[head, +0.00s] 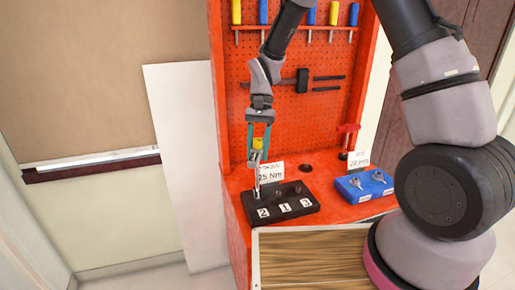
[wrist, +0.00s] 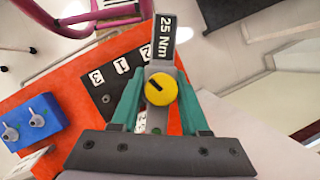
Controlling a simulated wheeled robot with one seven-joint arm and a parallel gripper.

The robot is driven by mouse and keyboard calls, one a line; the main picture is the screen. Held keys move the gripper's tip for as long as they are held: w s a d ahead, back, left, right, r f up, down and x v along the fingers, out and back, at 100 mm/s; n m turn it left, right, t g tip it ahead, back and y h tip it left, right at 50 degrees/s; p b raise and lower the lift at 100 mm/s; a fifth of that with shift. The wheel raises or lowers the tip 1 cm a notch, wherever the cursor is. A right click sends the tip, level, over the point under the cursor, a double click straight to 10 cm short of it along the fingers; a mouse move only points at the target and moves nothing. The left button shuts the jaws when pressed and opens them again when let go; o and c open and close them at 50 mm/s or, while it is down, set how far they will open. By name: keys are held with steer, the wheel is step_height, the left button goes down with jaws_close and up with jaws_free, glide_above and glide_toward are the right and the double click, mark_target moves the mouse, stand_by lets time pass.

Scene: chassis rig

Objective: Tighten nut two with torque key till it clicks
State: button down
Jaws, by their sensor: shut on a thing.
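My gripper (head: 259,140) is shut on the yellow-topped torque key (head: 257,145) above the left end of the black block (head: 312,209). The key also shows in the wrist view (wrist: 157,90), between the teal fingers (wrist: 155,110). Its pale shaft points down and appears to reach the block just behind label 2 (head: 263,212). Nut two is hidden there, so I cannot tell whether the key's tip is seated on it. Labels 1 (head: 285,208) and 3 (head: 306,202) sit to the right, with small dark fittings behind them.
A white 25 Nm card (head: 271,174) stands behind the block. A blue block (head: 365,196) with two grey pieces and a 22 mm card (head: 358,158) lies to the right on the red bench. An orange pegboard (head: 290,110) with hanging tools rises close behind.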

steer(key=shift+f, duration=1.15)
steer(key=m, duration=0.2)
steer(key=m+y, duration=0.1)
steer(key=m, duration=0.1)
steer(key=shift+s+d+t+y, duration=0.1)
steer(key=shift+t+y, duration=0.2)
steer(key=m+t+y, duration=0.1)
steer(key=m, duration=0.3)
steer(key=shift+m, duration=0.3)
steer(key=m+t, duration=0.1)
steer(key=m, duration=0.2)
steer(key=m+t, duration=0.1)
steer(key=m, duration=0.2)
steer(key=shift+m+t+y, duration=0.3)
steer(key=shift+y, duration=0.1)
steer(key=shift+n, duration=0.6)
steer(key=shift+r, duration=0.2)
